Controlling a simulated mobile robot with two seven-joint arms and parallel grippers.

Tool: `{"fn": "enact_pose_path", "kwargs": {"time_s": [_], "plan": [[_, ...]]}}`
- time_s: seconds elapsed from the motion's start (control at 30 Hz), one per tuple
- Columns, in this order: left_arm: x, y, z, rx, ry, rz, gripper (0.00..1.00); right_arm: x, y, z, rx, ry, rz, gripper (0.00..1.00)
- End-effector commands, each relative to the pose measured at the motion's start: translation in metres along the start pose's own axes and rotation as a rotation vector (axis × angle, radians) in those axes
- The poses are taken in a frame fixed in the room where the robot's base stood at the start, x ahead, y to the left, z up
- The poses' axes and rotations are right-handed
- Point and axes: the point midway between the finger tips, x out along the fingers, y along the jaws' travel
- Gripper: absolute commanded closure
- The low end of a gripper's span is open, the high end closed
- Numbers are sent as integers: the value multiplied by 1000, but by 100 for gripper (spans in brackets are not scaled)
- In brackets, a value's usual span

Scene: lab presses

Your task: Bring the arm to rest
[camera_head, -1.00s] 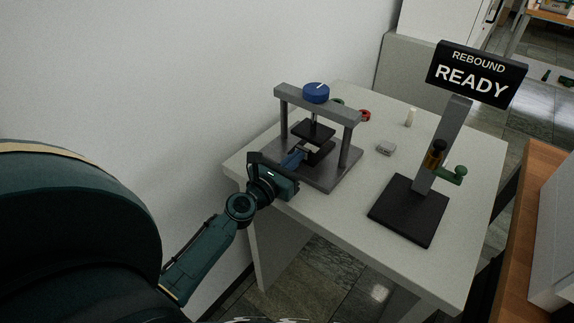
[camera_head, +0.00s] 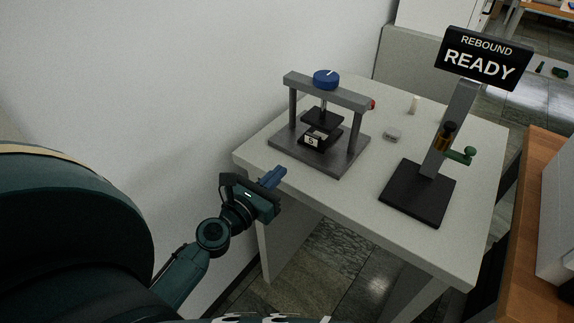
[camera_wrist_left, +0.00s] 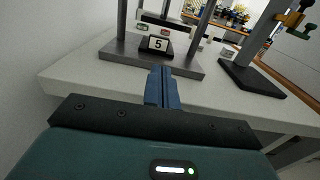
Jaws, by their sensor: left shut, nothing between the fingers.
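My left gripper (camera_head: 272,178) is at the near left edge of the white table (camera_head: 330,199), in front of the press and apart from it. Its blue fingers are shut with nothing between them. They also show in the left wrist view (camera_wrist_left: 161,88), pointing toward the press. The grey press (camera_head: 345,160) has a blue knob (camera_head: 326,79) on top and a dark upper plate (camera_head: 322,117). A block marked "5" (camera_head: 311,141) sits low in the press; the label also shows in the left wrist view (camera_wrist_left: 158,44). My right gripper is not in view.
A dark-based stand (camera_head: 418,194) with a sign reading "REBOUND READY" (camera_head: 482,58) and a green knob (camera_head: 470,153) is on the table's right. A small grey block (camera_head: 393,135) and a white cylinder (camera_head: 413,104) lie behind. A wooden-topped bench (camera_head: 535,220) is at right.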

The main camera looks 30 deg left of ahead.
Motion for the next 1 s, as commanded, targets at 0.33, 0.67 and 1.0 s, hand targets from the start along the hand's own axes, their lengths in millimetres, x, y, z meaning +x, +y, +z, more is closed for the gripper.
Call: {"fn": "enact_pose_path", "kwargs": {"time_s": [0.33,0.67,1.0], "plan": [[-20,0,0,1,0,0,100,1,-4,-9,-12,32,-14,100],[-34,-43,-24,607,74,-135,100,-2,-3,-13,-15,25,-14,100],[-94,-127,-89,2172,-31,-625,100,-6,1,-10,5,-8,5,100]]}}
